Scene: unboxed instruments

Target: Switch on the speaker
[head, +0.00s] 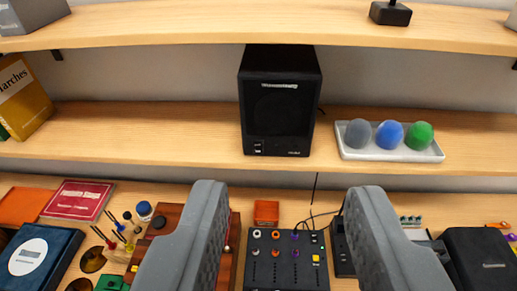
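The black speaker (279,103) stands upright on the middle wooden shelf, near the centre of the view. A small pale switch or label (258,147) shows at the lower left of its front; its position is too small to tell. My gripper (286,200) is open and empty, its two grey fingers wide apart in the lower part of the view. The fingertips appear below and in front of the speaker, apart from it.
A white tray (350,154) with grey, blue and green balls sits right of the speaker. A black mixer (287,265) with knobs lies on the lower surface between my fingers. Books (22,97) stand at the left. The shelf left of the speaker is clear.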

